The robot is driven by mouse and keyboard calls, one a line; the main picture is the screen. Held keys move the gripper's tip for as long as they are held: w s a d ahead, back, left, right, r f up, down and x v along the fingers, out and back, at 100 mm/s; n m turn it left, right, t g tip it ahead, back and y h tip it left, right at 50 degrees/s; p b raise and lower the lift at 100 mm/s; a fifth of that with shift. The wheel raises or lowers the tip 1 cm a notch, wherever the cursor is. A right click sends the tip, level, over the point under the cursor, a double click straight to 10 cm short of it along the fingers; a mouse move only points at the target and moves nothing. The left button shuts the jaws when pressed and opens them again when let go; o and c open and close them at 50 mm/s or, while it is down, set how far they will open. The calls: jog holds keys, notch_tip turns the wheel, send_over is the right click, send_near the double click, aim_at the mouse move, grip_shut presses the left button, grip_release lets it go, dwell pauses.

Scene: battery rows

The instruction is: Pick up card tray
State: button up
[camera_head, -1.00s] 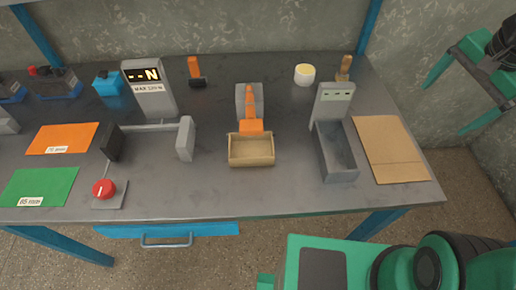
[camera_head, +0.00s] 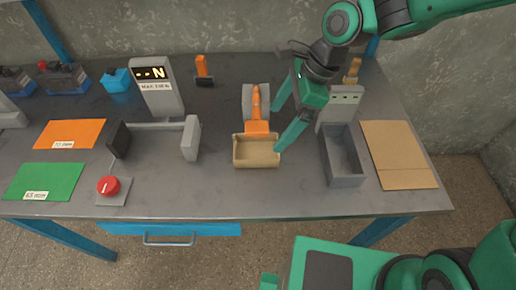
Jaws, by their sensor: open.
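The card tray (camera_head: 257,160) is a small open tan box on the grey bench, at the front end of an orange chute (camera_head: 257,122). My gripper (camera_head: 278,128) comes in from the upper right with its two green fingers spread. One fingertip is near the tray's right rear corner, the other is farther back beside the chute. Nothing is between the fingers. I cannot tell how high they are above the bench or whether they touch anything.
A grey bin (camera_head: 345,168) with an upright panel stands right of the tray, beside a brown sheet (camera_head: 397,155). A grey clamp-like gauge (camera_head: 190,140) stands to the left, with a red knob (camera_head: 108,186) in front. Bare bench lies before the tray.

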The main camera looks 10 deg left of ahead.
jog(key=x, duration=0.2)
jog(key=shift+a+f, duration=0.1)
jog(key=shift+f, duration=0.25)
send_over(261, 153)
jog(key=d, duration=0.2)
jog(key=shift+w+f, duration=0.2)
jog(key=shift+f, duration=2.3)
jog(key=shift+d, duration=0.1)
jog(key=c, duration=1.2)
jog(key=shift+c, duration=0.2)
jog(key=shift+r, duration=0.15)
